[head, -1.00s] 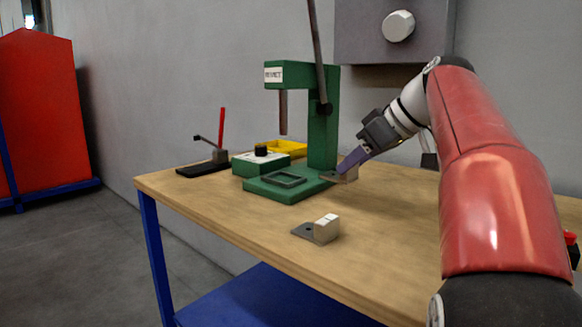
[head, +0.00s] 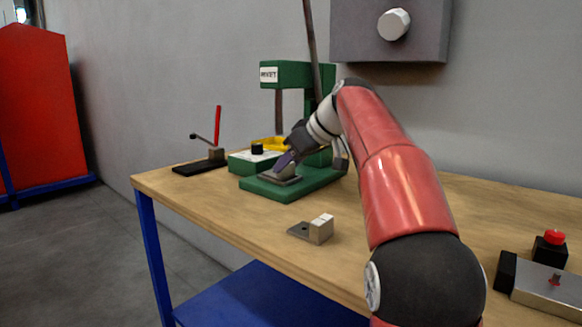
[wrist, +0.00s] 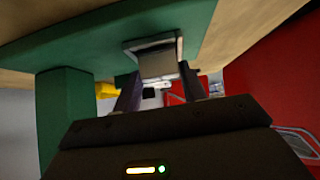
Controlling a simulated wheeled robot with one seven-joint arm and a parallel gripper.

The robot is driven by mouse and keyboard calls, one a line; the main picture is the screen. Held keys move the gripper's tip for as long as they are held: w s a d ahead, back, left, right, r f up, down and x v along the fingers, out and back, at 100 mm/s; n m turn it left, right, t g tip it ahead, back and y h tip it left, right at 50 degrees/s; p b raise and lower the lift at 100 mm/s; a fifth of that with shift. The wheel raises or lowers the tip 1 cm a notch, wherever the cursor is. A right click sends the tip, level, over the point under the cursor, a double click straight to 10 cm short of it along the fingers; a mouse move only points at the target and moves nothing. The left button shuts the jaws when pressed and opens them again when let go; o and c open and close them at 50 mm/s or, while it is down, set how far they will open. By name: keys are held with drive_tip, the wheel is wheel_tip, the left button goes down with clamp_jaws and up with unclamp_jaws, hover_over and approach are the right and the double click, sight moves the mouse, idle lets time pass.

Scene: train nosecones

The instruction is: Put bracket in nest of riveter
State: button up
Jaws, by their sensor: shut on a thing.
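The riveter is a green press with a column, an overhanging head labelled RIVET (head: 285,75) and a flat green base (head: 322,183). The nest (head: 264,180) is a grey rectangular frame on that base, partly hidden by my gripper. My gripper (head: 285,166) has purple fingers pointing down at the nest. In the wrist view my gripper (wrist: 160,88) is shut on the grey bracket (wrist: 160,66), which is at the nest frame (wrist: 128,45). I cannot tell whether the bracket is fully seated or just above the nest.
A second grey part with a pale block (head: 318,230) lies on the wooden table (head: 235,215) in front. A red-button device (head: 553,238) is at right.

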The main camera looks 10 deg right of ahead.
drive_tip(key=shift+f, duration=0.4)
drive_tip(key=shift+c, duration=0.5)
drive_tip(key=o, duration=1.2)
drive_tip(key=shift+o, duration=0.2)
drive_tip(key=shift+r, duration=0.1)
drive_tip(key=p+v, duration=0.2)
drive_tip(key=v, duration=1)
